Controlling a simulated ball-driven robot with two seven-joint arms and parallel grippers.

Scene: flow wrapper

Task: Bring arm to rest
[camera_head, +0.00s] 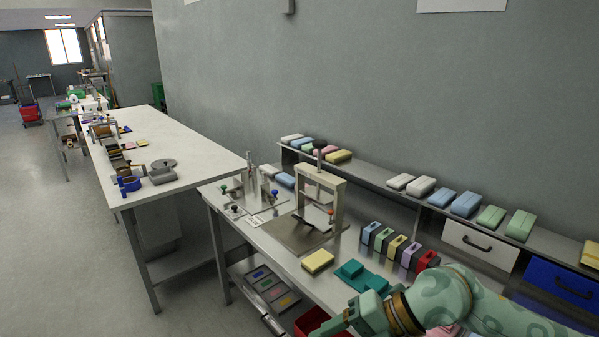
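My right arm comes in from the lower right, over the front edge of the workbench (272,247). It is pale green with darker patterns. My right gripper (335,325) is at the bottom edge of the picture and partly cut off, so its fingers do not show clearly. I cannot tell whether it is open or shut, and I see nothing held in it. A teal block-like piece (362,277) lies on the bench just beyond the gripper. A yellow pack (318,261) lies to the left of that piece. My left arm and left gripper are not in view.
A beige press frame (320,198) stands on a dark plate (299,235). Several coloured holders (398,246) stand in a row near my arm. A rear shelf (377,178) carries packs. A red bin (311,319) sits below the bench. A long white table (165,150) stands left, beside open floor.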

